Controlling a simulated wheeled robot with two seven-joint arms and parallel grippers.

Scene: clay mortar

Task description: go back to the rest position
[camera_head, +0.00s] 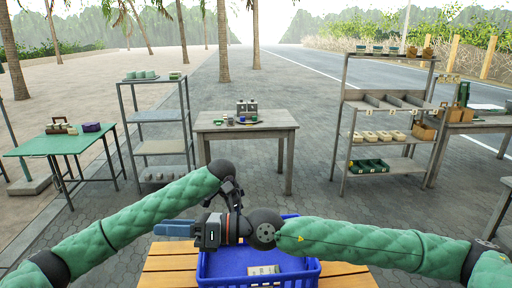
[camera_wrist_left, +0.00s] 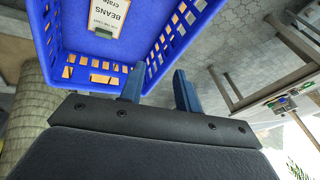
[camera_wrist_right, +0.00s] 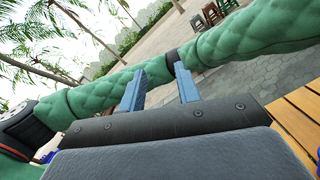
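My left gripper (camera_head: 232,200) is over the far side of the blue crate, its arm crossing in from the left; its fingers are hard to make out there. The left wrist view shows its two blue fingers (camera_wrist_left: 158,82) apart with nothing between them, beside the crate's wall. My right gripper (camera_head: 170,230) comes from the right and points left above the crate's left edge, close to my left arm. The right wrist view shows its fingers (camera_wrist_right: 160,82) apart and empty, with my green left arm beyond them. The two arms cross in the head view.
The blue crate (camera_head: 310,270) stands on a slatted wooden table (camera_head: 160,268), with a "BEANS crate" card (camera_wrist_left: 108,18) inside. Farther off are a grey table (camera_head: 260,126) with a tray, two shelf racks (camera_head: 160,147) (camera_head: 346,150), and a green table (camera_head: 60,144). Paving between is clear.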

